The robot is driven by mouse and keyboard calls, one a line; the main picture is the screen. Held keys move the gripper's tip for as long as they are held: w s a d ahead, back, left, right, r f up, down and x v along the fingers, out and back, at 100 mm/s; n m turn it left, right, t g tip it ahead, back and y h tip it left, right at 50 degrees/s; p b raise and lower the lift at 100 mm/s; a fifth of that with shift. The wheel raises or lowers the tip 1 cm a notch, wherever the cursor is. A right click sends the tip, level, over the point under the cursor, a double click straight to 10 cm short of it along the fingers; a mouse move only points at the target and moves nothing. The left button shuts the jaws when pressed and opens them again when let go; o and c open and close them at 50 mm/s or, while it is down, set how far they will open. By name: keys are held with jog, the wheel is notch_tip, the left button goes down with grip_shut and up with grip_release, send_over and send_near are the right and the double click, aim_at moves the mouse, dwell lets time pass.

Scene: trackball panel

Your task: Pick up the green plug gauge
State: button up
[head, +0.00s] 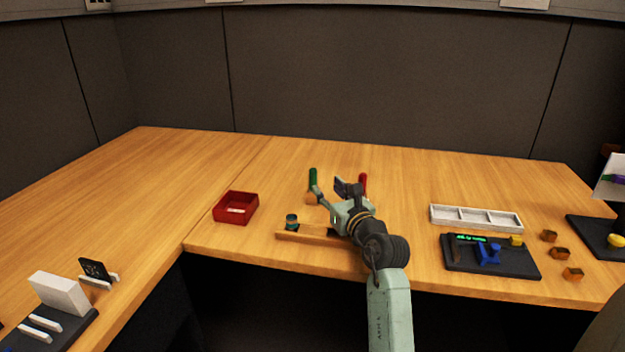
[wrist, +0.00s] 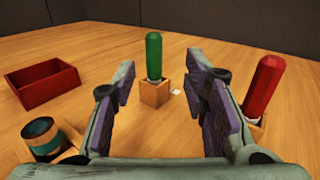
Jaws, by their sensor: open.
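The green plug gauge (head: 313,178) stands upright at the back of the desk, in a small wooden block. In the wrist view the green gauge (wrist: 154,56) rises from its block (wrist: 154,94), beyond and between my open fingers. My gripper (wrist: 160,100) is open and nothing is between its pads. In the head view my gripper (head: 328,190) reaches over the desk, with one finger close in front of the green gauge's block. A red gauge (wrist: 263,87) stands in its own block to the right, outside my right finger; it is partly hidden in the head view (head: 363,184).
A red tray (head: 236,208) sits to the left. A cylinder with a teal band (head: 291,222) stands on a wooden strip (head: 300,237) near the front edge. A white divided tray (head: 476,218) and a dark panel (head: 490,262) lie to the right. The desk behind the gauges is clear.

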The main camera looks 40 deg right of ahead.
aim_at(315, 177)
jog(key=x, duration=0.3)
jog(key=shift+w+r, duration=0.1)
jog(key=p+x, duration=0.1)
jog(key=x, duration=0.1)
jog(key=a+p+x, duration=0.1)
jog(key=x, duration=0.1)
jog(key=shift+w+d, duration=0.1)
jog(key=shift+w, duration=0.1)
jog(key=shift+w+d, duration=0.15)
jog(key=shift+w, duration=0.3)
jog(key=shift+c, duration=0.5)
grip_shut()
